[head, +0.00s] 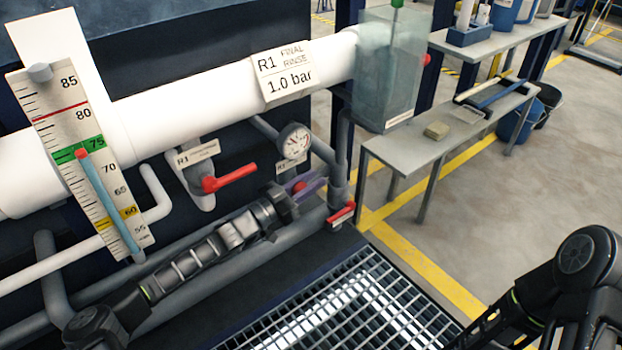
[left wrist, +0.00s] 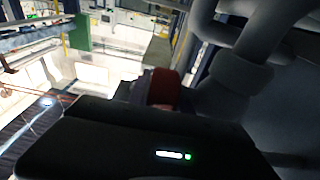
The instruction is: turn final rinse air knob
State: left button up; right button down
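A red knob (head: 299,187) sits low on the pipework under the pressure gauge (head: 294,141), partly behind a small R1 label (head: 289,164). My left gripper (head: 306,187) reaches in from the left and its tip end is at the red knob. In the left wrist view a red round knob (left wrist: 164,88) shows just past the dark gripper body, which covers the lower part of the picture. The fingers are too dark and small to tell whether they are open or closed around the knob. My right arm shows at the lower right, but its gripper is out of view.
A red lever valve (head: 230,178) is left of the gauge, and another red handle (head: 341,214) is lower right of the knob. A white pipe (head: 210,90) runs above. A floor grating (head: 350,305) lies below. A grey bench (head: 450,130) stands at right.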

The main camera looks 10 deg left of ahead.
aim_at(294, 193)
pick_arm(q)
jog(key=shift+o, duration=0.9)
jog(key=shift+a, duration=0.1)
jog(key=p+v, duration=0.2)
jog(key=v, duration=0.4)
jog(key=shift+s+a, duration=0.25)
jog(key=shift+s, duration=0.05)
jog(key=shift+s+a+f, duration=0.2)
jog(key=shift+s, duration=0.2)
jog(key=shift+o, duration=0.4)
